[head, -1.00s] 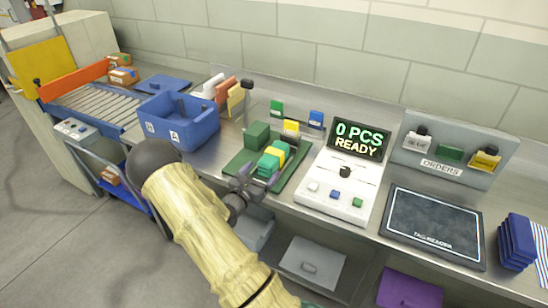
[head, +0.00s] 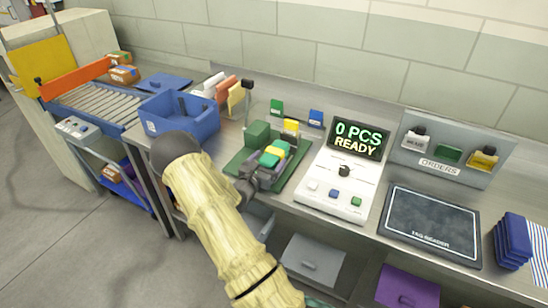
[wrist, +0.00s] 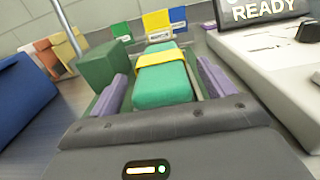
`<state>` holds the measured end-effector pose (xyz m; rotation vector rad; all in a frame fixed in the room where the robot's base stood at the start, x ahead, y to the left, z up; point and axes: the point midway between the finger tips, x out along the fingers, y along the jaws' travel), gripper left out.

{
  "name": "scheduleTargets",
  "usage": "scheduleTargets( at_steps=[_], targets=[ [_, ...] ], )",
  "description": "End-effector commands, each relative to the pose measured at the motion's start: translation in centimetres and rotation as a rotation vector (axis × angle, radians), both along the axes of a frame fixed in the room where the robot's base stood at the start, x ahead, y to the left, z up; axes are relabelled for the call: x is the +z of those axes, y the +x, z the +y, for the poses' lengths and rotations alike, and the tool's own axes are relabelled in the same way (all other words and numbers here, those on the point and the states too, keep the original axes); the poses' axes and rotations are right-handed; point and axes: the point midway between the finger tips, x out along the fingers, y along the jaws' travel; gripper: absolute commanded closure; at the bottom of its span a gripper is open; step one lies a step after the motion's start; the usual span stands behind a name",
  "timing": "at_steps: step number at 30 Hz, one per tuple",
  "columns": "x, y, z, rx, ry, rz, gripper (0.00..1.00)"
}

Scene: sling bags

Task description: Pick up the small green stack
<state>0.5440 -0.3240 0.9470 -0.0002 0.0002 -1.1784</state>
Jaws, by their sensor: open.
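The small green stack (wrist: 162,84), with a yellow band (wrist: 161,57) around it, lies on a dark green mat (head: 297,175). It also shows in the head view (head: 269,159). My gripper (wrist: 164,88) is open, with one purple finger on each side of the stack's near part. In the head view my gripper (head: 263,174) is at the stack's near end. I cannot tell whether the fingers touch it. The near end of the stack is partly hidden by my gripper.
A dark green block (wrist: 106,65) stands close left of the stack. A thin post (wrist: 66,32) rises behind it. The white counting machine (head: 331,186) with its display (head: 358,141) is close on the right. A blue bin (head: 180,119) is at left.

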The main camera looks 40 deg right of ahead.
Motion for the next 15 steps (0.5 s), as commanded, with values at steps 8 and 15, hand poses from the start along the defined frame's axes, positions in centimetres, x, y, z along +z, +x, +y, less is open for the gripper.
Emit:
scheduleTargets(
  at_steps=[8,15],
  targets=[
    [0.00,-0.02,0.04,0.000,0.000,0.000,0.18],
    [0.00,-0.02,0.04,0.000,0.000,0.000,0.50]
  ],
)
